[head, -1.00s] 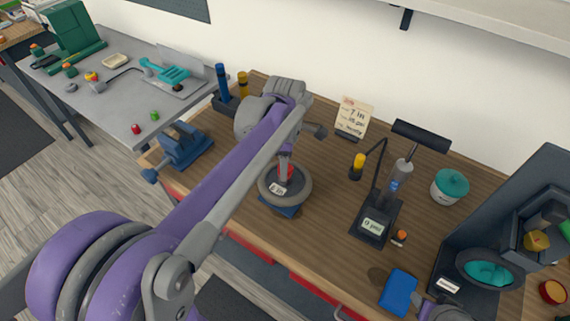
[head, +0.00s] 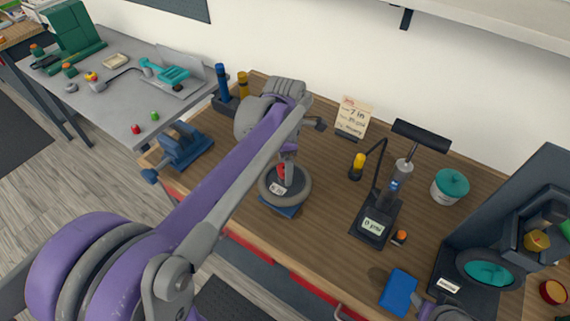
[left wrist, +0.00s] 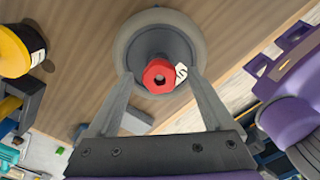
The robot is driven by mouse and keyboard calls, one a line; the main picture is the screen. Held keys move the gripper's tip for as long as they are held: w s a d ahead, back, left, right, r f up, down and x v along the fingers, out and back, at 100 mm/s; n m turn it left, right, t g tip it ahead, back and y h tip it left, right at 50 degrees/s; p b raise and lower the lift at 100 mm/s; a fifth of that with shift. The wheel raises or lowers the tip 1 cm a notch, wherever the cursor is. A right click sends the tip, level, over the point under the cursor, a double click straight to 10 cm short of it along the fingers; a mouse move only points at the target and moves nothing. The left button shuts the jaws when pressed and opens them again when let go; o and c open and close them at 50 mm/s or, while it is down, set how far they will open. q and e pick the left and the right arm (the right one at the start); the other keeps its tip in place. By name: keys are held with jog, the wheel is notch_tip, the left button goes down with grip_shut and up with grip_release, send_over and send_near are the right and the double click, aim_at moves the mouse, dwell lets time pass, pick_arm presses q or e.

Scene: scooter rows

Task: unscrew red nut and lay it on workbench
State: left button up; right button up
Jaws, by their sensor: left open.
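The red nut (left wrist: 159,77) sits on the hub of a small grey wheel (left wrist: 190,30), seen from above in the left wrist view. In the head view the nut (head: 282,171) is partly hidden by my left gripper (head: 287,166), and the wheel (head: 299,196) lies on a blue stand (head: 287,211) on the wooden workbench (head: 325,225). My left gripper (left wrist: 161,76) is open over the wheel, one finger on each side of the nut, with gaps between. A part of my right gripper (head: 435,304) shows at the bottom right; its jaws are not clear.
A black pump (head: 374,220) with a gauge stands right of the wheel, and a blue vise (head: 184,146) stands left. A blue box (head: 398,292) lies near the front right. Bare wood lies between the wheel and the pump. A note card (head: 354,118) stands behind.

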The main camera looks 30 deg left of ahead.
pick_arm(q)
notch_tip(320, 180, up, 11)
jog(key=shift+p, duration=0.3)
pick_arm(e)
jog(key=shift+w+r, duration=0.15)
jog(key=shift+r, duration=0.3)
pick_arm(q)
jog(key=shift+f, duration=0.1)
jog(key=m+p, duration=0.1)
jog(key=m, duration=2)
jog(key=shift+m, duration=0.4)
pick_arm(e)
jog(key=shift+w+r, duration=0.35)
jog(key=shift+r, duration=0.3)
pick_arm(q)
jog(key=shift+o, duration=0.2)
pick_arm(e)
jog(key=shift+s+f, duration=0.1)
